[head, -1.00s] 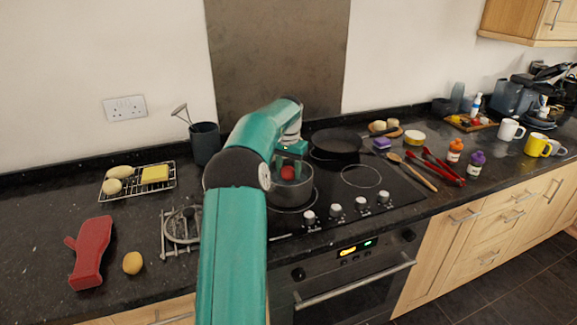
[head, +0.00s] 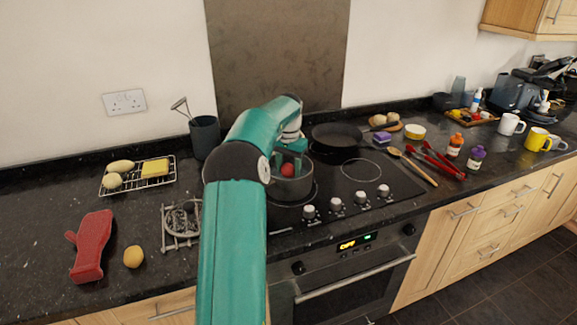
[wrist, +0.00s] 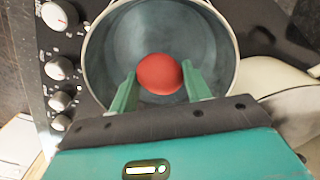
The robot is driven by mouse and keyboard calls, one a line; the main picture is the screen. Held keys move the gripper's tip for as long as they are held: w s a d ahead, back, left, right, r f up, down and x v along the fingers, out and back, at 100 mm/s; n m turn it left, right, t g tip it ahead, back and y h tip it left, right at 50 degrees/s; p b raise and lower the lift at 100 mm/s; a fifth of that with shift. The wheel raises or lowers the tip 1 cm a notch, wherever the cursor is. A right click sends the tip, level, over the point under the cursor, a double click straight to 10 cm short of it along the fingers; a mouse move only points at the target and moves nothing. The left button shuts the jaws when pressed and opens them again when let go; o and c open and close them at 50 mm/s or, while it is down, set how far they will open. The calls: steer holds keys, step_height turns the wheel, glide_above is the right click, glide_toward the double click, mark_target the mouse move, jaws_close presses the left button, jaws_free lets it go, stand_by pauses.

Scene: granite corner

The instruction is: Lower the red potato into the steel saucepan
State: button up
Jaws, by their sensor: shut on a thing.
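The red potato (wrist: 160,74) is held between the two green fingers of my gripper (wrist: 160,88). In the wrist view it shows over the round opening of the steel saucepan (wrist: 106,52), with bare pan floor around it. In the head view the saucepan (head: 293,188) stands on the front left of the hob, and the potato (head: 287,170) shows at about rim level inside the opening. My gripper (head: 288,166) points down into the pan and is partly hidden by my arm. I cannot tell whether the potato touches the pan floor.
A black frying pan (head: 337,135) sits behind the saucepan on the hob (head: 375,187). Control knobs (head: 336,204) line the hob's front. A wooden spoon (head: 413,168) and red tongs (head: 437,160) lie to the right. A wire trivet (head: 181,224) and red mitt (head: 91,246) lie left.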

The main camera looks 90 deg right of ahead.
mark_target(288, 164)
steer(key=shift+f, duration=2.35)
steer(key=shift+c, duration=0.2)
stand_by(0.9)
steer(key=o, duration=1.1)
step_height(288, 164, up, 14)
steer(key=shift+f, duration=0.15)
